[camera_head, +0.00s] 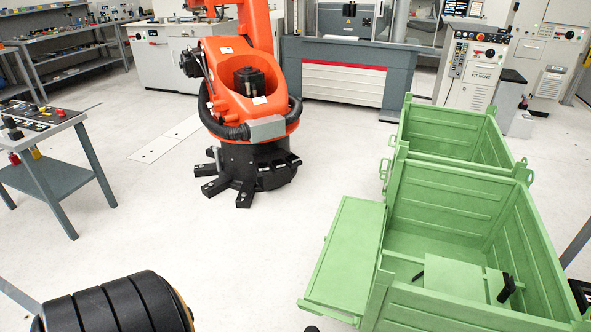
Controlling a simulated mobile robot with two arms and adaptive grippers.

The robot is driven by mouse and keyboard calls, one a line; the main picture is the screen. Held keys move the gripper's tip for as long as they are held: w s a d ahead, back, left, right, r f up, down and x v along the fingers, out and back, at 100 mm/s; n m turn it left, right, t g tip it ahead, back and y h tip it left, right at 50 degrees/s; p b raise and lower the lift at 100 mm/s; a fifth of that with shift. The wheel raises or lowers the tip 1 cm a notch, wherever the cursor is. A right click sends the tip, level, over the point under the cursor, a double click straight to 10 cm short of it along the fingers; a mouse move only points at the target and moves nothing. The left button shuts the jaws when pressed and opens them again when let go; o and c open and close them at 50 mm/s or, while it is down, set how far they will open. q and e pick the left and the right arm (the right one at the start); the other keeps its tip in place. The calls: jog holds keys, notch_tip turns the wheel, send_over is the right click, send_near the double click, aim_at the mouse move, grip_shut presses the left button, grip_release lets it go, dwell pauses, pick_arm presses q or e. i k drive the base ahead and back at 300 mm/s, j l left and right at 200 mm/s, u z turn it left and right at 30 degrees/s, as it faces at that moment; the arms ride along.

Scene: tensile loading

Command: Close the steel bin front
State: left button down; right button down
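The green steel bin (516,225) stands on the floor at the right, with ribbed walls and an open top. Its front, a flat green panel (345,252), is folded down and sticks out from the bin's left side, so that side is open. Inside the bin are a lower green plate (453,277) and a black handle-like part (506,288). The bin's near end is cut off by the frame. Neither of my grippers can be made out in this view.
A second green bin (450,134) stands directly behind. An orange robot arm on a black base (247,165) stands mid-floor. A grey table (48,165) is at the left. A black ribbed object (115,305) fills the lower left. Floor left of the panel is clear.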

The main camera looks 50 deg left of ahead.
aim_at(341, 279)
jog(key=k+j, duration=0.1)
jog(key=j, duration=0.3)
jog(key=k+j, duration=0.1)
jog(key=j, duration=0.3)
jog(key=k+j+z, duration=0.1)
jog(key=j, duration=0.35)
jog(key=k+j, duration=0.15)
jog(key=j, duration=0.25)
jog(key=k+j, duration=0.1)
jog(key=j, duration=0.3)
